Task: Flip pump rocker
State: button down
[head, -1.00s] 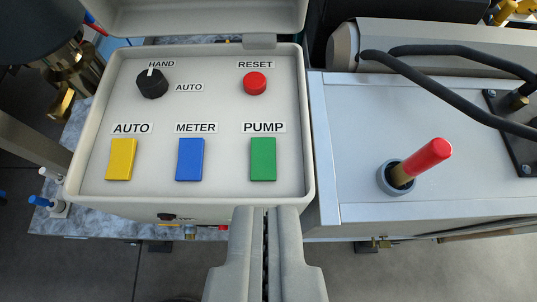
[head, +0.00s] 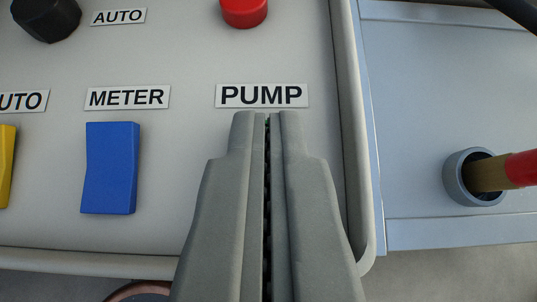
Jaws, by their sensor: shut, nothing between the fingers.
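The PUMP label (head: 262,95) is on the pale control panel (head: 190,60). The green pump rocker sat below this label a second ago and is now hidden behind my gripper (head: 268,116). My gripper is shut and empty, with its fingertips just below the PUMP label. I cannot tell whether the fingertips touch the rocker, or which way the rocker is tilted.
A blue METER rocker (head: 110,168) is to the left, with a yellow rocker (head: 6,165) at the edge. A red RESET button (head: 244,10) and a black knob (head: 46,15) are above. A red-handled lever (head: 500,170) in a grey socket stands to the right.

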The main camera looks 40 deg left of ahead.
jog(key=shift+f, duration=0.4)
jog(key=shift+w+a+f, duration=0.1)
jog(key=shift+f, duration=0.1)
dwell(0.3)
jog(key=shift+w+a+r, duration=0.3)
jog(key=shift+w+a, duration=0.15)
jog(key=shift+w, duration=0.15)
